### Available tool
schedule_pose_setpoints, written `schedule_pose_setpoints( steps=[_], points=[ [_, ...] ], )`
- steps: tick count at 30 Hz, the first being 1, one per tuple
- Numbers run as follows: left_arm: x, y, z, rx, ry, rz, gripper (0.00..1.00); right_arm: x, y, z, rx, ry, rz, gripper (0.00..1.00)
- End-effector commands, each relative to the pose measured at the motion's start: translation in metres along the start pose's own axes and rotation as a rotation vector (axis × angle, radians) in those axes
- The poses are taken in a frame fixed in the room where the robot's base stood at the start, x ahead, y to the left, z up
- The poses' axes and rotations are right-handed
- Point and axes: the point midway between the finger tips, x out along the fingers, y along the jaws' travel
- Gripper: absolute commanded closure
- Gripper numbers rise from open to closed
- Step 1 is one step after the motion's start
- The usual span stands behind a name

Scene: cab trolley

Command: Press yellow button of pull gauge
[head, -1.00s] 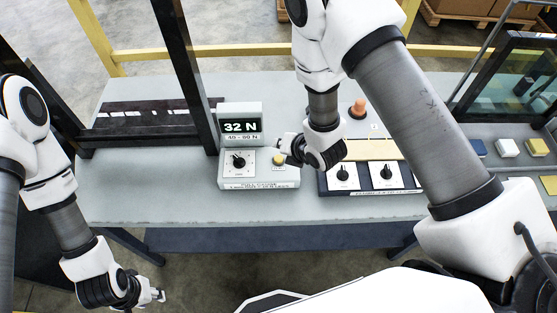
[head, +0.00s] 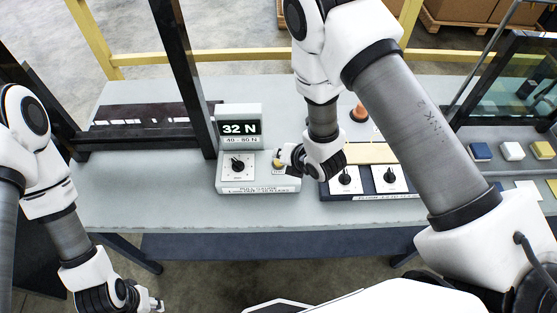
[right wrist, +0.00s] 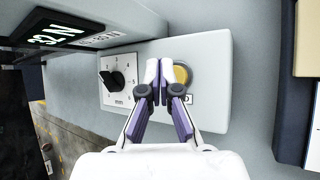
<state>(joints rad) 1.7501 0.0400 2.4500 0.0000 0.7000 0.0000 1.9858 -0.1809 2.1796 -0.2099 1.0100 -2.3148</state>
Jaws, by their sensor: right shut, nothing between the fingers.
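I cannot tell whether the tips touch the button. In the head view the right gripper (head: 281,160) hides most of the button. My left gripper (head: 155,304) is low at the left, away from the table.
A dark upright post (head: 182,75) stands at the gauge's left. Several small blocks (head: 512,151) lie at the far right.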

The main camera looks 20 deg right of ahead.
Motion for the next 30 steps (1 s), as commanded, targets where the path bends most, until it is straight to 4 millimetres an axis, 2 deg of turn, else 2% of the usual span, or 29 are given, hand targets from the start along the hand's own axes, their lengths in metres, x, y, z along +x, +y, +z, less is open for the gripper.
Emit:
schedule_pose_setpoints(
  steps=[19,30],
  points=[
    [0.0,0.0,0.0,0.0,0.0,0.0,0.61,0.0,0.0,0.0,0.0,0.0,0.0,1.0],
    [0.012,0.0,0.0,0.0,0.0,0.0,0.61,0.006,-0.005,-0.005,0.0,0.001,0.0,1.0]
  ],
)
